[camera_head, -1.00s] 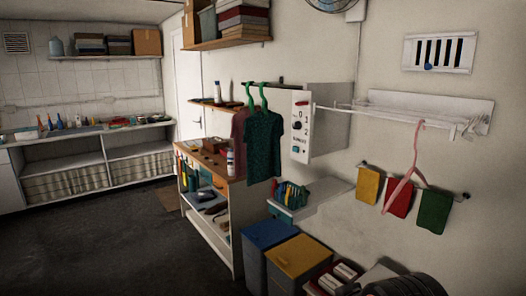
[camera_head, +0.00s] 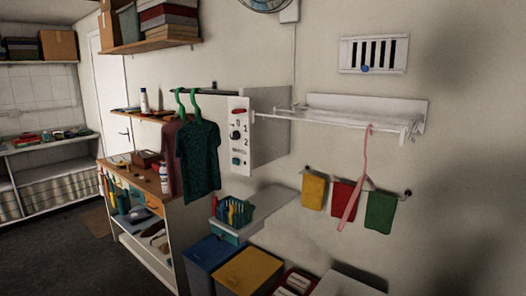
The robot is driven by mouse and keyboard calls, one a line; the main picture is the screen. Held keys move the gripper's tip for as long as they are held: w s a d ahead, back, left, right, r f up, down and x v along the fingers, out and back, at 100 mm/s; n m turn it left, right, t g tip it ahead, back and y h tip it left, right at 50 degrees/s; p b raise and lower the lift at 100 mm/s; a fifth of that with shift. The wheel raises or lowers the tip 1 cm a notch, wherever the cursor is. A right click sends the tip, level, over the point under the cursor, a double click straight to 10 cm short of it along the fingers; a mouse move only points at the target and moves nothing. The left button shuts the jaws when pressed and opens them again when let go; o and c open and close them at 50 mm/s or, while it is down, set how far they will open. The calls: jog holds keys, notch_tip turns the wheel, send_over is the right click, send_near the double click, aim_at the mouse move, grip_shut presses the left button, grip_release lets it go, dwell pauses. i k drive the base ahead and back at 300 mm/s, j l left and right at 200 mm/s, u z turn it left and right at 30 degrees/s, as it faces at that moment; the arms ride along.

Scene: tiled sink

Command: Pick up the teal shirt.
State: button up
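The teal shirt (camera_head: 199,158) hangs on a green hanger (camera_head: 195,103) from a dark rail (camera_head: 207,91) left of the white control box. It hangs upright and in front of a dull reddish shirt (camera_head: 169,150), which it partly covers. My gripper is not in this view.
A wooden-topped workbench (camera_head: 150,180) with bottles and tools stands behind and left of the shirts. The white control box (camera_head: 240,135) is close on their right. A blue bin (camera_head: 210,252), a yellow-lidded bin (camera_head: 247,268) and a teal basket (camera_head: 232,216) stand below. Dark floor (camera_head: 60,255) is open at left.

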aim_at(197, 142)
jog(key=i+j+z, duration=0.2)
jog(key=j+z, duration=0.3)
jog(key=j, duration=0.15)
jog(key=i+j+z, duration=0.15)
jog(key=j+z, duration=0.35)
jog(key=j, duration=0.2)
jog(key=j+z, duration=0.5)
jog(key=j, duration=0.2)
